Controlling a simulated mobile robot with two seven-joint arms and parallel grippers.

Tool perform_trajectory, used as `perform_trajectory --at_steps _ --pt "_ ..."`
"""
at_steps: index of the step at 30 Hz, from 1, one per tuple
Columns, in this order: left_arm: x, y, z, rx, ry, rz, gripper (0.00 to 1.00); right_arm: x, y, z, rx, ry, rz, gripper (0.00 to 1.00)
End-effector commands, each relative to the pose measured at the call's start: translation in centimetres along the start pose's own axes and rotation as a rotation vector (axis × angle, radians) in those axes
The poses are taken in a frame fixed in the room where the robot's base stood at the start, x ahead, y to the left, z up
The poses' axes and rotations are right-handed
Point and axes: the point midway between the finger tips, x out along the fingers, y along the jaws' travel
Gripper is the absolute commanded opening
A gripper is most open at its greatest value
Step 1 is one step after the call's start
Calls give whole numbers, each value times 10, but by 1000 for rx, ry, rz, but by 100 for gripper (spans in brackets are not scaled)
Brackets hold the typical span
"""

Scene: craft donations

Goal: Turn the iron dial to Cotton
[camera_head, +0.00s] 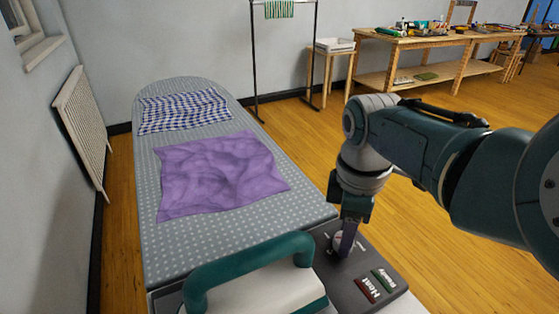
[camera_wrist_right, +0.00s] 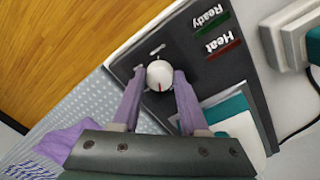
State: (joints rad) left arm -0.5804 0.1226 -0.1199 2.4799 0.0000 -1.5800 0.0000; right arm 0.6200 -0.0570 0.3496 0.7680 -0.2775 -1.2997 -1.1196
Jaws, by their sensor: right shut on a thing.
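The iron dial (camera_head: 338,242) is a small round white knob on a dark control panel (camera_head: 395,262) at the near end of the ironing board. In the right wrist view the dial (camera_wrist_right: 160,72) shows a short red mark toward the bottom of the picture. Small labels around it are too small to read, so I cannot tell which one the mark meets. My right gripper (camera_head: 346,240) reaches down to the panel, its purple fingers shut on the dial from both sides. The iron (camera_head: 255,265), white with a teal handle, lies left of the panel. My left gripper is not in view.
Red "Heat" (camera_head: 368,290) and green "Ready" (camera_head: 385,280) indicators sit right of the dial. A purple cloth (camera_head: 215,175) and a checked cloth (camera_head: 185,108) lie on the ironing board (camera_head: 240,242). A radiator (camera_head: 82,130) hangs at left. A workbench (camera_head: 425,42) stands behind.

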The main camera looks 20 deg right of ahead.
Motion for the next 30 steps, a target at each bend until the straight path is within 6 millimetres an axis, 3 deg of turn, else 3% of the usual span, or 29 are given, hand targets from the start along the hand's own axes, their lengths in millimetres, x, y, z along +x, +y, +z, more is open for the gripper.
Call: perform_trajectory --at_steps 30 --pt "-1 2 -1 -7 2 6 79 1 0 -2 961 -59 1 0"
